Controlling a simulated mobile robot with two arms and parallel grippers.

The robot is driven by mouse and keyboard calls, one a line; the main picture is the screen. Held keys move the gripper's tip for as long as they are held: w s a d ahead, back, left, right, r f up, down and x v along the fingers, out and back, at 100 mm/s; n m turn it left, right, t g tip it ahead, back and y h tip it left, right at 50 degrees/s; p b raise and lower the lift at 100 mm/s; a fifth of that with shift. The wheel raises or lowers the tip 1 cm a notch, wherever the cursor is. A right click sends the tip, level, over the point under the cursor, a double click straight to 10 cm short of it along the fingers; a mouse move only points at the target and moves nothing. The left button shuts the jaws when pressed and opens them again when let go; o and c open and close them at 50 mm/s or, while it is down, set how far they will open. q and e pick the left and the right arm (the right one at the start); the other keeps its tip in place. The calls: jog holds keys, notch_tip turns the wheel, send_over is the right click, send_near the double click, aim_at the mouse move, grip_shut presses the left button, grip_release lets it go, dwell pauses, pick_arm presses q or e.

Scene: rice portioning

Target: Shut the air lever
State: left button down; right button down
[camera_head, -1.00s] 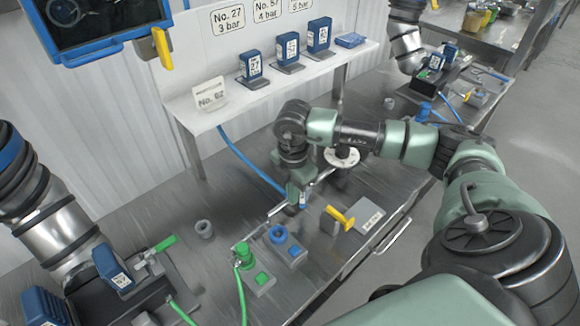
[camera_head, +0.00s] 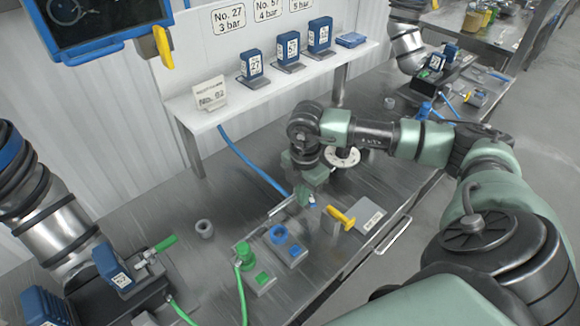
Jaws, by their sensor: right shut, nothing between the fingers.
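A green lever (camera_head: 165,243) is on the black fixture at the left. I cannot tell which is the air lever. My left gripper is not in view.
A grey box with a blue ring (camera_head: 278,234) and a green-knobbed box (camera_head: 244,254) stand in front of the gripper. A grey cup (camera_head: 204,229) stands to the left. A silver arm (camera_head: 60,225) stands at the far left.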

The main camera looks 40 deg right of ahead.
jog(key=shift+s+d, duration=0.55)
jog(key=shift+d, duration=0.3)
jog(key=shift+s+d+r+p, duration=0.15)
jog(key=shift+r+p, duration=0.85)
jog(key=shift+r, duration=0.8)
jog(key=shift+s+d+r+p, duration=0.15)
jog(key=shift+r+p, duration=0.8)
jog(key=shift+r, duration=0.8)
jog(key=shift+a, duration=0.15)
jog(key=shift+f, duration=0.1)
